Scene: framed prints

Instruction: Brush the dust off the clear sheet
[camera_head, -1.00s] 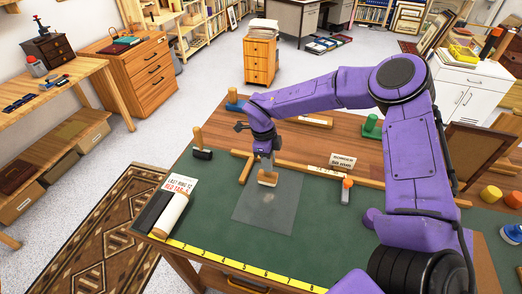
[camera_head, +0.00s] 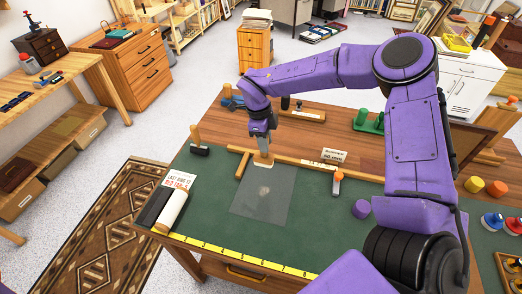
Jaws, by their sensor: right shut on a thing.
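The clear sheet (camera_head: 247,205) lies flat on the green mat (camera_head: 325,225), with a faint pale dust patch (camera_head: 264,190) near its middle. My right gripper (camera_head: 262,137) points down and is shut on the brush (camera_head: 263,158), which has a wooden body. The brush is at the far edge of the sheet, in front of the wooden strip; I cannot tell whether it touches the sheet. My left gripper is not in view.
A wooden L-shaped rail (camera_head: 315,167) runs behind the sheet. A paper roll (camera_head: 170,212) and a printed card (camera_head: 178,180) lie to the left. A yellow tape measure (camera_head: 235,257) runs along the front edge. An orange-topped tool (camera_head: 338,181) stands to the right.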

